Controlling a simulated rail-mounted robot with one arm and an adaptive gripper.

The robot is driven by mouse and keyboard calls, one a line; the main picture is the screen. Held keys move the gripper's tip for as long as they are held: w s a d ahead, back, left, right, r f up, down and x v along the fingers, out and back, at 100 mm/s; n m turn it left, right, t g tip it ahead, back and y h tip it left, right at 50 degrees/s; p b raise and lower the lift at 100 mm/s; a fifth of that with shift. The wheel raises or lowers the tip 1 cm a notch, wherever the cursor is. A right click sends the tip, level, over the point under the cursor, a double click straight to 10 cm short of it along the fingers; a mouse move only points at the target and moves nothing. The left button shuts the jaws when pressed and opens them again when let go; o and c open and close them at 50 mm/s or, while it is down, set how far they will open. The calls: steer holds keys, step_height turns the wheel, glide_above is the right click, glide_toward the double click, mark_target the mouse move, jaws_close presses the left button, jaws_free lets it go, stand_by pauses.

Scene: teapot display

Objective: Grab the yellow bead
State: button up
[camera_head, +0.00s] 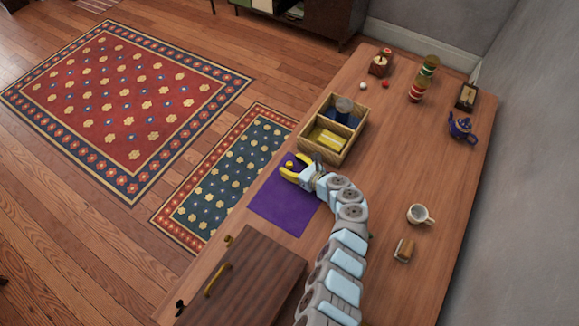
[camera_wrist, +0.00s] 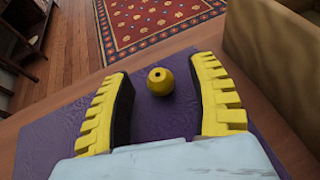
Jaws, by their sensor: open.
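The yellow bead (camera_wrist: 160,81) sits on the purple mat (camera_wrist: 50,142) in the wrist view, with a dark hole in its top. It lies between the open yellow fingers of my gripper (camera_wrist: 162,98), toward their tips, and I see a gap on both sides. In the head view my gripper (camera_head: 289,175) is low over the far part of the purple mat (camera_head: 281,208), with the bead (camera_head: 289,163) small between its fingers. Whether the fingers touch the mat is not clear.
A wooden divided box (camera_head: 325,160) with a yellow item and a dark blue item stands just beyond my gripper; its wall (camera_wrist: 275,60) is close on the right in the wrist view. A dark wooden cabinet (camera_head: 245,285) stands at the near left. A mug (camera_head: 420,214) and teapot (camera_head: 462,128) are to the right.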

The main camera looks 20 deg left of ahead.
steer(key=shift+x, duration=0.75)
steer(key=c, duration=0.9)
